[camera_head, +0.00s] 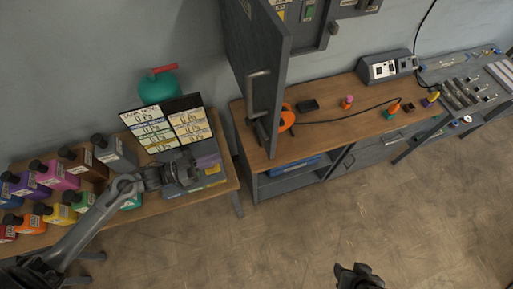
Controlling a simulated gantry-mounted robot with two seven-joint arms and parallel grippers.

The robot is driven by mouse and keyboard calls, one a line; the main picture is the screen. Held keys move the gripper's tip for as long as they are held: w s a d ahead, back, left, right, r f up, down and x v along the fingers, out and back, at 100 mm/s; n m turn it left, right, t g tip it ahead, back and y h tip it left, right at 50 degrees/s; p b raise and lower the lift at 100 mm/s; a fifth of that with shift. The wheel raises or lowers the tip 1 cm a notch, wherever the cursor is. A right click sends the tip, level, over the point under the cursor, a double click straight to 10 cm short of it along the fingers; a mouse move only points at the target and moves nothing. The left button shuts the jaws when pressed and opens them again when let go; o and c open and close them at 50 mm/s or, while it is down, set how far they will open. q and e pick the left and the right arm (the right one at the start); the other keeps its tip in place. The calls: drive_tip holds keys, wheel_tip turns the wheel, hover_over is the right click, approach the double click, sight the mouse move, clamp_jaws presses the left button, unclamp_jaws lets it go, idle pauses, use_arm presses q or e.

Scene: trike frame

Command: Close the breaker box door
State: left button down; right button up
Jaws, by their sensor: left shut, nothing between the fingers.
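The breaker box (325,22) is on the wall at the top of the head view, with only its lower part in frame. Its grey door (264,52) stands open, swung out from the wall on the left side. A pale bar handle (257,92) is on the door. My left gripper (190,173) is shut and empty, to the left of and below the door, in front of the price boards, not touching the door. My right gripper (357,276) shows only partly at the bottom edge; its fingers are not clear.
A wooden bench (335,127) below the box holds an orange tool (287,118), a cable, small parts and a grey device (387,67). The left table holds several coloured bottles (58,174), price boards (155,129) and a teal tank (159,87). The floor in front is clear.

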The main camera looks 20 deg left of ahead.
use_arm(q)
drive_tip(key=p+x, duration=0.3)
drive_tip(key=x, duration=1.1)
drive_tip(key=shift+w+m, duration=0.3)
drive_tip(key=shift+w, duration=0.1)
use_arm(e)
drive_tip(key=r, duration=0.2)
drive_tip(key=shift+w+d+r, duration=0.15)
drive_tip(key=shift+d+r, duration=0.1)
drive_tip(key=shift+r, duration=0.1)
use_arm(q)
drive_tip(key=shift+r, duration=0.1)
